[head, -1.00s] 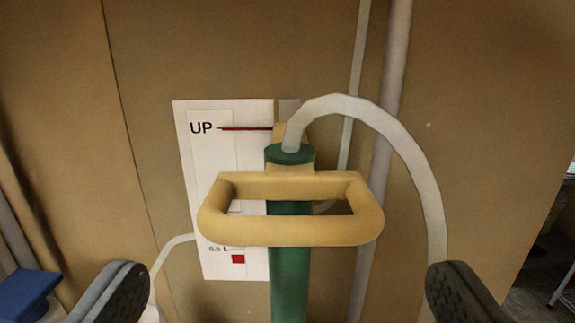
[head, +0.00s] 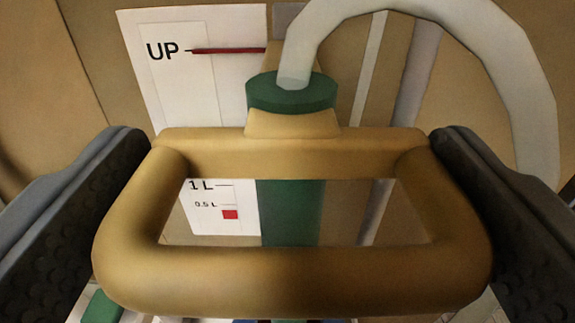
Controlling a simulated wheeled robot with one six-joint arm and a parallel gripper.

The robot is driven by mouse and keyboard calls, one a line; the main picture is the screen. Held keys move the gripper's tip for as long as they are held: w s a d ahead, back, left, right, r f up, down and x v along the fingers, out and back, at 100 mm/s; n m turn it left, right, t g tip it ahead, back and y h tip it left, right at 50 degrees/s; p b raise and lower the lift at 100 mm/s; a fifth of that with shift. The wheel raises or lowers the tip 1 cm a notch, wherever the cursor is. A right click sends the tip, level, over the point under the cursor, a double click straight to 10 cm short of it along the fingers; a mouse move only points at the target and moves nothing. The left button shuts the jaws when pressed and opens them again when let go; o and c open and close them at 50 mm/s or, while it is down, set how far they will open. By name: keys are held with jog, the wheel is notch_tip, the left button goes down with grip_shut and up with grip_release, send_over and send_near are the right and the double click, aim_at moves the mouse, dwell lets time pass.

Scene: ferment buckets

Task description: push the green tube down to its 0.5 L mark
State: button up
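The green tube (head: 291,213) stands upright, with a dark green cap (head: 291,92) and a clear hose curving out of its top to the right. A tan loop handle (head: 290,280) is fixed to the tube, large and close in front of me. The white scale card (head: 180,80) is behind it, with a red pointer (head: 228,50) at UP. The 1 L and 0.5 L marks and a red square (head: 230,214) show through the handle's opening. My gripper (head: 290,165) is open, one finger on each side of the handle. I cannot tell whether the fingers touch it.
The clear hose (head: 530,85) arches over the right side, near my right finger. A tan panel and a grey vertical pipe (head: 415,70) stand behind. A green object (head: 102,306) shows low at the left, partly hidden.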

jog(key=c, duration=0.9)
jog(key=shift+o, duration=0.2)
notch_tip(320, 180, down, 17)
jog(key=o, duration=1.1)
jog(key=shift+a, duration=0.1)
jog(key=shift+s, duration=0.1)
jog(key=s, duration=1.7)
jog(key=shift+s, duration=0.1)
